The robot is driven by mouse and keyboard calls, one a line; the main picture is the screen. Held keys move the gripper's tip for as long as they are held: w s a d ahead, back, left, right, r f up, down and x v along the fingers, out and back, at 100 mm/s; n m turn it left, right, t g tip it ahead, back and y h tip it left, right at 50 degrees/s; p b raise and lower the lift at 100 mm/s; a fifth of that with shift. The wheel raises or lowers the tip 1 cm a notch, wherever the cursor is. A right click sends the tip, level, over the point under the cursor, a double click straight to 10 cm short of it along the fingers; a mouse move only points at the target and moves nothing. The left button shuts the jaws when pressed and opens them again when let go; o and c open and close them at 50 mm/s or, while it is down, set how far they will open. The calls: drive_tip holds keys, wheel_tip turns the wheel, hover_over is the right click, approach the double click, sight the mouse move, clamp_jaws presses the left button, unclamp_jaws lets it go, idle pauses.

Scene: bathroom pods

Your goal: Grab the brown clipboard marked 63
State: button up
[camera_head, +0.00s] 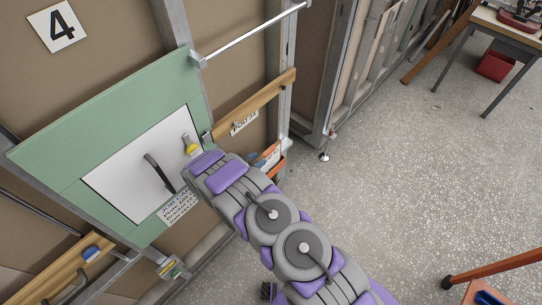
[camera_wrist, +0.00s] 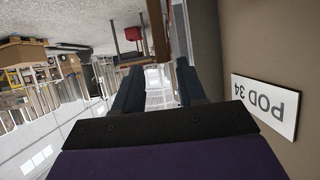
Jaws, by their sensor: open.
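I cannot make out a brown clipboard marked 63 in either view. An orange-brown holder with papers or boards (camera_head: 270,158) hangs low on the wall, partly hidden behind my arm; no number on it is readable. My gripper (camera_wrist: 158,78) is open, with its two dark fingers apart and nothing held between them. In the head view my arm reaches up to the wall panel, and its end is beside the white hatch (camera_head: 125,170); the fingers are not clear there.
A POD 34 sign (camera_wrist: 266,105) appears upside down at the right of the wrist view. The green panel (camera_head: 80,130), a wooden rail (camera_head: 262,103) and a metal bar (camera_head: 255,35) line the wall. A red bin (camera_head: 497,65) stands far right.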

sight(266, 155)
drive_tip(key=shift+w+d+f, duration=0.1)
drive_tip(key=shift+w+f, duration=0.15)
drive_tip(key=shift+w+a+f, duration=0.2)
drive_tip(key=shift+w+f, duration=0.1)
drive_tip(key=shift+w, duration=0.05)
drive_tip(key=b+x, duration=0.1)
drive_tip(key=x, duration=0.4)
drive_tip(key=shift+d+f, duration=0.15)
drive_tip(key=shift+d, duration=0.1)
drive_tip(key=shift+w+d, duration=0.2)
drive_tip(key=shift+w, duration=0.05)
drive_tip(key=shift+a, duration=0.1)
drive_tip(key=shift+c, duration=0.2)
drive_tip(key=shift+a, duration=0.1)
drive_tip(key=c, duration=0.3)
clamp_jaws()
